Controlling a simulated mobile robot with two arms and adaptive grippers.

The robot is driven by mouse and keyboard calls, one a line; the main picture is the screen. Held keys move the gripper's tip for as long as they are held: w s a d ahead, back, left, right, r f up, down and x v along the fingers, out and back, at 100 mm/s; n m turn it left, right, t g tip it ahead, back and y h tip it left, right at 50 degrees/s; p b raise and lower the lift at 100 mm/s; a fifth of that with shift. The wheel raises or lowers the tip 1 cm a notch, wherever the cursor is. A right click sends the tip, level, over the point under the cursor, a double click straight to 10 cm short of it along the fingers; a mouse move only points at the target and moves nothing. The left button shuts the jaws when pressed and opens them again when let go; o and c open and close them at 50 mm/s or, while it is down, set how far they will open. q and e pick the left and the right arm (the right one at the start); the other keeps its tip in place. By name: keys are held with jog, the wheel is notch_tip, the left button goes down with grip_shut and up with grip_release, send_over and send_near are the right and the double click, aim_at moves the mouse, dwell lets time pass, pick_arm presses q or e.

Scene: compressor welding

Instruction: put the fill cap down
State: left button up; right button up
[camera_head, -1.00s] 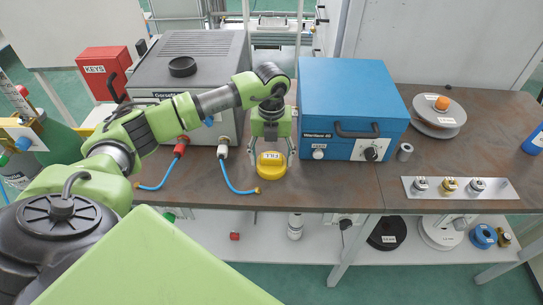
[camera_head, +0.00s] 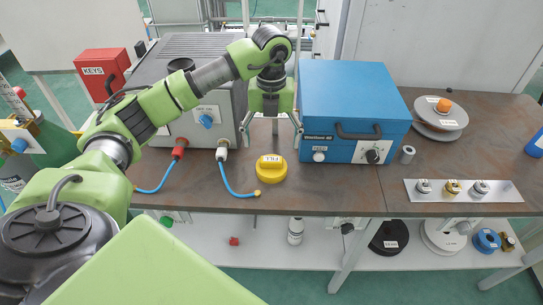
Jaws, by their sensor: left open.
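The yellow fill cap (camera_head: 271,169) lies on the brown bench top (camera_head: 330,192), between the grey machine and the blue box, with its label facing up. My left gripper (camera_head: 271,132) is open and empty above and behind the cap, its two fingers spread apart. The fingers do not touch the cap. My right gripper is not in view.
The blue box (camera_head: 352,95) stands close to the right of my left gripper, and the grey machine (camera_head: 190,75) stands to its left. A blue cable (camera_head: 228,180) lies left of the cap. A metal strip with fittings (camera_head: 463,190) lies at the right.

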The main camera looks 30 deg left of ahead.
aim_at(272, 159)
pick_arm(q)
jog(key=shift+r, duration=2.05)
